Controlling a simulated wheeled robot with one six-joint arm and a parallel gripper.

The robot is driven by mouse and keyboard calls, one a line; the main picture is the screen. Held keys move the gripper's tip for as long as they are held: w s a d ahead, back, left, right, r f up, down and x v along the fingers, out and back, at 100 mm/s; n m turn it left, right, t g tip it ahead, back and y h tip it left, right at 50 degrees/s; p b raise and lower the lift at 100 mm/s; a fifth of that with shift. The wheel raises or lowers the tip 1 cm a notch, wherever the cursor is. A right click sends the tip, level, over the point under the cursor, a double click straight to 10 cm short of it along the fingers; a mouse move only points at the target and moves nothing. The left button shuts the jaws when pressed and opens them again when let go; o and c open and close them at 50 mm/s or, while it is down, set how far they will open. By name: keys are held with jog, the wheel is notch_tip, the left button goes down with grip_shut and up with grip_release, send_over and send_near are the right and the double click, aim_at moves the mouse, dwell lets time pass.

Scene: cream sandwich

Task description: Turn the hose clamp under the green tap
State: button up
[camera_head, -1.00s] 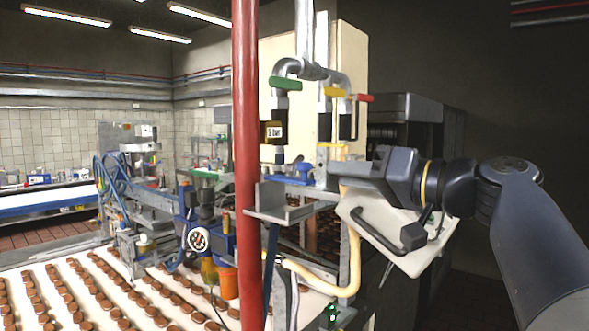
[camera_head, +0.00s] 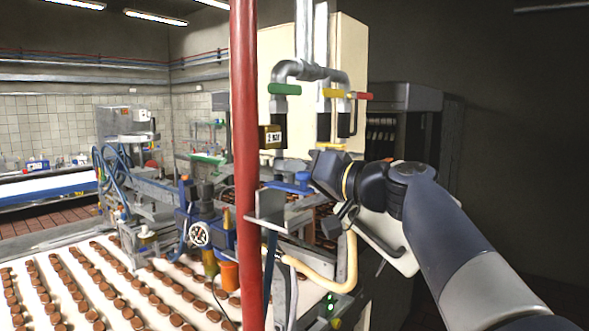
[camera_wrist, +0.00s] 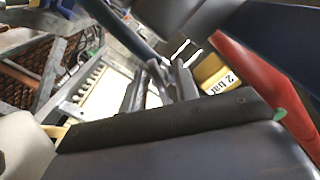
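The green tap (camera_head: 285,89) is the leftmost tap on the grey pipe, just right of the red pole. A black hose end (camera_head: 281,128) hangs below it beside a yellow "2 bar" tag (camera_head: 271,137). I cannot make out the hose clamp itself. My gripper (camera_head: 318,166) is to the right of and below the hose, apart from it; its fingers are hard to see there. In the wrist view my gripper (camera_wrist: 160,70) has its fingers apart with nothing visible between them. The "2 bar" tag (camera_wrist: 225,78) shows right of the fingers, and a green tip (camera_wrist: 279,114) lies further right.
The red pole (camera_head: 244,200) stands close left of the tap; it crosses the wrist view's right side. A yellow tap (camera_head: 334,93) and a red tap (camera_head: 361,96) sit to the right. A cream hose (camera_head: 325,277) and a conveyor with biscuits (camera_head: 70,265) are below.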

jog(key=shift+c, duration=0.3)
grip_shut()
jog(key=shift+m, duration=0.3)
jog(key=m, duration=0.4)
jog(key=shift+m+b, duration=0.3)
jog(key=shift+b, duration=0.05)
jog(key=m+p, duration=0.1)
jog(key=m, duration=0.4)
jog(key=shift+m, duration=0.4)
jog(key=shift+f, duration=0.1)
jog(key=shift+o, duration=0.3)
grip_release()
